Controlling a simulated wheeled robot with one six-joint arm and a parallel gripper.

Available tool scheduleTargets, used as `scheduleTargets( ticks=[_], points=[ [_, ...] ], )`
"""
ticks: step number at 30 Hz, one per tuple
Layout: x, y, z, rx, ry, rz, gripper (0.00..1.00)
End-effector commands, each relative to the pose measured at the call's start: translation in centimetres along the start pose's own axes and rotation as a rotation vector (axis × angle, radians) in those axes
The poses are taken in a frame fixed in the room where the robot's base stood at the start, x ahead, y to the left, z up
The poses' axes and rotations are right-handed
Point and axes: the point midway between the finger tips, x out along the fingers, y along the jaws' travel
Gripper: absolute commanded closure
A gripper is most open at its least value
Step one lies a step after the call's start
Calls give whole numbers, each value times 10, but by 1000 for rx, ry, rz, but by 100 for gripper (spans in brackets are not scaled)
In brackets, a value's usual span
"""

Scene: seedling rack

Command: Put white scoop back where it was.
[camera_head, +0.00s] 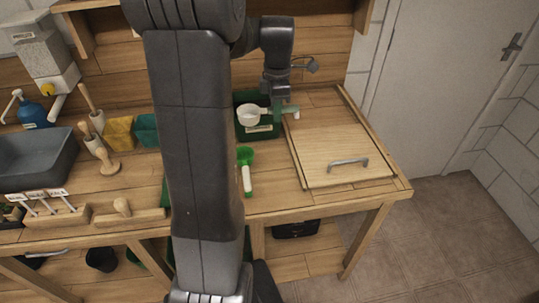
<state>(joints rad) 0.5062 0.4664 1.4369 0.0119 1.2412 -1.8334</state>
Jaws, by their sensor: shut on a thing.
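The white scoop (249,115) shows its round bowl above the dark green bin (270,131), at the right part of the bench. My gripper (281,110) is to the right of the bowl, shut on the white scoop by its handle. The jaws partly hide the handle. The scoop's bowl covers part of the bin's opening, and I cannot tell how high it is above the bin. The bin has a pale label on its front.
A green scoop (245,169) lies on the bench in front of the bin. A wooden lid (338,145) with a metal handle lies to the right. A grey basin (38,160), a wooden label holder (62,217) and yellow cloth (119,133) are left. My arm hides the bench's middle.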

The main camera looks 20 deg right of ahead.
Motion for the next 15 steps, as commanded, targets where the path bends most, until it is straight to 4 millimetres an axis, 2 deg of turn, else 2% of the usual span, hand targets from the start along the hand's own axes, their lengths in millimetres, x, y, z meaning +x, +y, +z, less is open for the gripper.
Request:
scheduleTargets(
  ticks=[9,15],
  points=[
    [51,-2,2,-13,1,-4,100],
    [71,-2,2,-12,1,-4,100]
  ],
)
